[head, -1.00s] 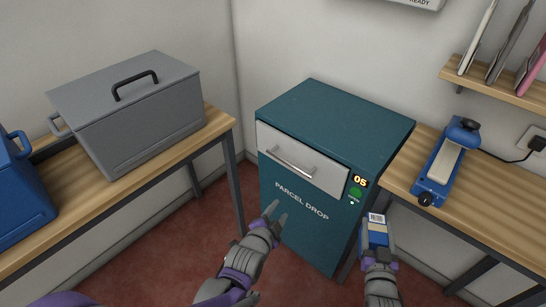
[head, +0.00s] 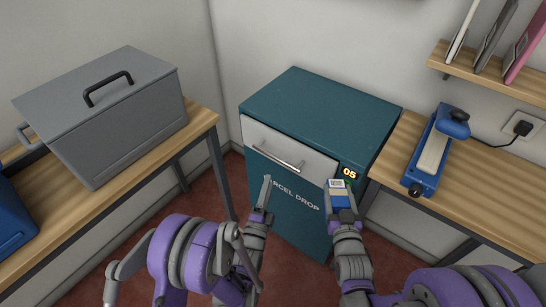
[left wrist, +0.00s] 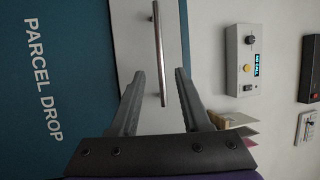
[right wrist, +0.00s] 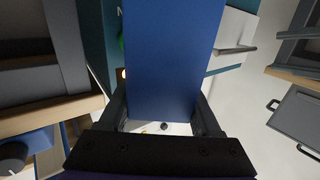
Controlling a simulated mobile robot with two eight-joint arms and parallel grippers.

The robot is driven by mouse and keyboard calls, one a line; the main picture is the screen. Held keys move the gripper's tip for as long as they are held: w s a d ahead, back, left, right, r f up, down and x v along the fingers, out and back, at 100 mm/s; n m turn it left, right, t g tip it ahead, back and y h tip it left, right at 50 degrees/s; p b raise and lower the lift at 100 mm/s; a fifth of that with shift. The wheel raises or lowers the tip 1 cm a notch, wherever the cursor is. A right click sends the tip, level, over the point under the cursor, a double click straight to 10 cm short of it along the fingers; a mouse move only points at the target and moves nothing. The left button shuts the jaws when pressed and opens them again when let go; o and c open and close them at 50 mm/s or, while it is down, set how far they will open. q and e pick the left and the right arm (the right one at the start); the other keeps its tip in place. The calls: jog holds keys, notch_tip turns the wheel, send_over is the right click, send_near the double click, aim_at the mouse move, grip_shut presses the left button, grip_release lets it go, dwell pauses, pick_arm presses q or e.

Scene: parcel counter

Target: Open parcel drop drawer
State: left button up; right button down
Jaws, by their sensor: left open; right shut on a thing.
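The teal parcel drop cabinet (head: 325,90) stands in the corner. Its pale drawer front (head: 318,166) looks flush with the body and carries a horizontal metal handle (head: 277,158). My left gripper (head: 266,183) is open and empty in front of the drawer, just below the handle in the head view. In the left wrist view the handle (left wrist: 157,30) lies ahead and lines up with the gap between the fingers; contact is not visible. My right gripper (right wrist: 160,105) is shut on a small blue box (right wrist: 160,60), with a pale label on top in the head view (head: 338,199).
A wooden counter (head: 490,185) with a blue sealing device (head: 432,155) adjoins the cabinet on the right. A grey lidded box (head: 110,120) sits on a bench at left. A green light and lit "05" display (head: 348,172) are beside the drawer. Red floor is clear.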

aim_at(276, 157)
pick_arm(q)
jog(key=x, duration=1)
jog(key=shift+w+r, duration=0.1)
jog(key=shift+w, duration=0.1)
grip_shut()
dwell(1.0)
